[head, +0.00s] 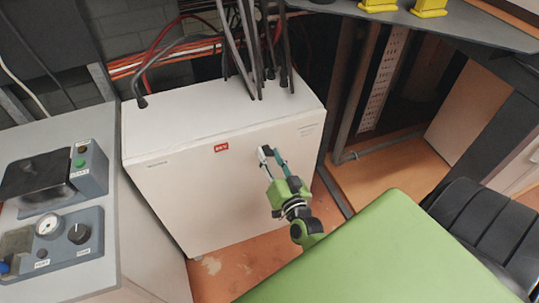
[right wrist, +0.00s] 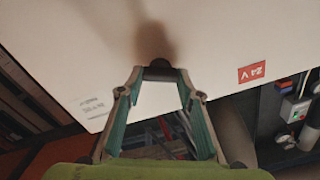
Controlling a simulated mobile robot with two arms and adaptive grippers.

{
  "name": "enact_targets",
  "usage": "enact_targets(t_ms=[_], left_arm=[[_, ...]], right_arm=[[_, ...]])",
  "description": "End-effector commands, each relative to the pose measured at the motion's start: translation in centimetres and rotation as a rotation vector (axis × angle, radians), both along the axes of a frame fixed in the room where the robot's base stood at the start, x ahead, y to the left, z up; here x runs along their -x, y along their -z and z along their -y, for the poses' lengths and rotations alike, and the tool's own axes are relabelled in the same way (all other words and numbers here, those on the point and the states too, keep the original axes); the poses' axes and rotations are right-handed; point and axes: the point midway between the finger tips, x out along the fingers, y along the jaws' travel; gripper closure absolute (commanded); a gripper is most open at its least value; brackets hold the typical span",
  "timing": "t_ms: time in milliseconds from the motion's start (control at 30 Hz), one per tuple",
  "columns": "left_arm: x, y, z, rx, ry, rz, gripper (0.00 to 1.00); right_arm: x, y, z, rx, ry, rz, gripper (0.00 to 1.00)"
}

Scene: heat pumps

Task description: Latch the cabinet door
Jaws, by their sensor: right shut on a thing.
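The white cabinet (head: 220,195) stands in the middle of the head view, with cables entering its top and a red label on the front. Its door (right wrist: 70,40) fills the upper part of the right wrist view and looks flush with the cabinet; I cannot tell whether it is latched. My right gripper (head: 271,155) is at the upper right of the cabinet front. In the right wrist view its fingertips (right wrist: 161,76) are shut on a small dark latch knob (right wrist: 160,66) on the door. The fingers largely hide the knob in the head view. My left gripper is not in view.
A grey console (head: 60,210) with a gauge, a knob and a green button stands close on the left. Thick cables (head: 255,50) hang above the cabinet. A grey table with yellow parts (head: 430,8) is at the upper right. Orange floor shows below the cabinet.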

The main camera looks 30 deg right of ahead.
Motion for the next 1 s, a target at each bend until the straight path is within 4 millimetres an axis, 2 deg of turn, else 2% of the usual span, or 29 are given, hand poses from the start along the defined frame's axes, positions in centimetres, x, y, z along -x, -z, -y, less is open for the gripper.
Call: enact_targets(t_ms=[433, 1000], left_arm=[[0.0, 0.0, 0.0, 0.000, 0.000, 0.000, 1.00], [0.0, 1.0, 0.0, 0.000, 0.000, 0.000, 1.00]], right_arm=[[0.0, 0.2, 0.2, -0.413, -0.001, 0.100, 0.88], [0.1, 0.5, 0.3, -0.902, 0.000, 0.217, 0.88]])
